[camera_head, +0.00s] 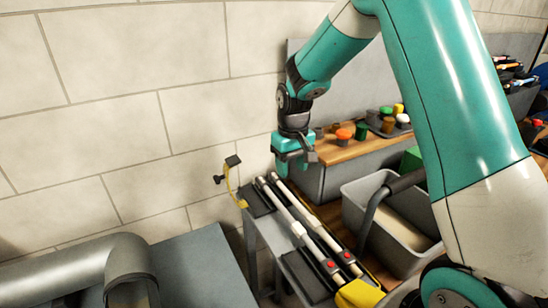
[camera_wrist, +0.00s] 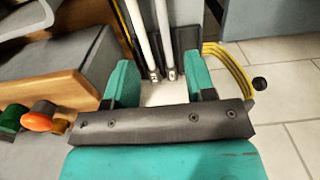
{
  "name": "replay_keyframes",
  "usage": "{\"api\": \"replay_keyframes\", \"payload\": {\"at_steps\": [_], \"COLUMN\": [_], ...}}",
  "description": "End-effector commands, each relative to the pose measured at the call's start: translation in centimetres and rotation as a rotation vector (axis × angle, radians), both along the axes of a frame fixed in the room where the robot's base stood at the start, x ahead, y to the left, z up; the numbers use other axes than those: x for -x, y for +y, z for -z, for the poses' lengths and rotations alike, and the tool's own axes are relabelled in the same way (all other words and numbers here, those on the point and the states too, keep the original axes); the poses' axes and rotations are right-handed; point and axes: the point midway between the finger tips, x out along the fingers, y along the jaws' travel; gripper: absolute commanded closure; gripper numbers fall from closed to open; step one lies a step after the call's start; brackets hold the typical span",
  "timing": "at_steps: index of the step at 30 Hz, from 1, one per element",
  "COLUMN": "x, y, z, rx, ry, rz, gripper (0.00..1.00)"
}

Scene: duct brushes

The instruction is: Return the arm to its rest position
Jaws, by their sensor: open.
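My teal arm reaches from the right side of the head view toward the wall. My gripper (camera_head: 293,155) hangs above the far end of a grey stand (camera_head: 262,228). In the wrist view my gripper (camera_wrist: 163,88) has its two teal fingers apart with nothing held between them.
A grey bin (camera_head: 400,240) with a dark handle stands right of the rods. A wooden-topped bench (camera_head: 335,152) holds several coloured jars. A grey duct (camera_head: 70,262) lies at lower left. The tiled wall is behind.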

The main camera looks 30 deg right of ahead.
Motion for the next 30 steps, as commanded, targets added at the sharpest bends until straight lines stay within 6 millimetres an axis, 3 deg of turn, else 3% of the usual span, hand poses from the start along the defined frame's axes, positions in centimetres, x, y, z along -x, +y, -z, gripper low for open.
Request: {"api": "replay_keyframes", "payload": {"at_steps": [7,11,15,21,25,30], "x": [0.3,2.6,8.5,19.1,24.2,26.9], "y": [0.6,3.8,9.6,15.6,17.2,17.9], "z": [-0.7,-3.6,-8.2,-12.1,-12.9,-13.1], "rx": [-0.007,-0.050,-0.139,-0.267,-0.321,-0.352], "ry": [-0.004,-0.031,-0.071,-0.104,-0.112,-0.115], "rz": [-0.012,-0.088,-0.241,-0.464,-0.562,-0.614], "gripper": [0.50,0.50,0.50,0.50,0.50,0.50]}}
